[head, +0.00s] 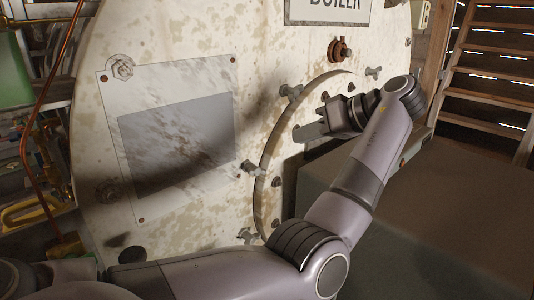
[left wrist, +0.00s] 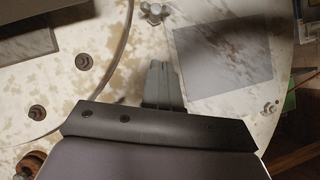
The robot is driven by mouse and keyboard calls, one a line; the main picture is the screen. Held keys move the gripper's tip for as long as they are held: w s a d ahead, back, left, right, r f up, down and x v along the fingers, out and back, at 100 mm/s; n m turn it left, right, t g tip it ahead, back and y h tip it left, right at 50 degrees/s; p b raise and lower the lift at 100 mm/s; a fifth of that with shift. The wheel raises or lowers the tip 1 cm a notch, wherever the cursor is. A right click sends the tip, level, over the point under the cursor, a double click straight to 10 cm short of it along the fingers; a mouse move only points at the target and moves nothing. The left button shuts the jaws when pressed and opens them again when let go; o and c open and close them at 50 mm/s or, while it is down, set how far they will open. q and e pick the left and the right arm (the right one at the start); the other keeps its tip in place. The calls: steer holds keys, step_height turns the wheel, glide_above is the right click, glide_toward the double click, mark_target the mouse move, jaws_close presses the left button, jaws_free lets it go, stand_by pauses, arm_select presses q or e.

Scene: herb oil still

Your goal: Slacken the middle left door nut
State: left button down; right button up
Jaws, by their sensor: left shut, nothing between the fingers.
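The boiler's round door (head: 290,165) carries several winged nuts around its rim. The middle left door nut (head: 250,167) is a small grey winged nut at the door's left edge; I take the winged nut at the top of the left wrist view (left wrist: 153,10) to be the same one. My left gripper (head: 298,134) is shut and empty in front of the door, up and right of that nut in the head view and apart from it. Its closed fingers (left wrist: 158,68) point toward the nut in the wrist view. My right gripper is not in view.
Other door nuts sit at upper left (head: 290,91), upper right (head: 373,72) and lower left (head: 246,235). A brown valve (head: 340,50) projects above the door. A bolted plate (head: 175,125) lies left. A grey block (head: 440,220) fills the lower right.

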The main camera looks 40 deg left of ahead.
arm_select(q)
steer(key=p, duration=0.1)
glide_above(253, 170)
steer(key=w+d, duration=0.3)
step_height(253, 170, down, 5)
steer(key=f, duration=0.1)
steer(key=s+f, duration=0.1)
steer(key=a+f+p, duration=0.1)
steer(key=shift+s+f, duration=0.3)
steer(key=shift+s, duration=0.05)
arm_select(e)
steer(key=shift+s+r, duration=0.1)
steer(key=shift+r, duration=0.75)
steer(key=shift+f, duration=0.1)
arm_select(q)
steer(key=shift+s+n+t+b, duration=0.1)
steer(key=shift+n+t+b, duration=0.3)
steer(key=shift+b, duration=0.35)
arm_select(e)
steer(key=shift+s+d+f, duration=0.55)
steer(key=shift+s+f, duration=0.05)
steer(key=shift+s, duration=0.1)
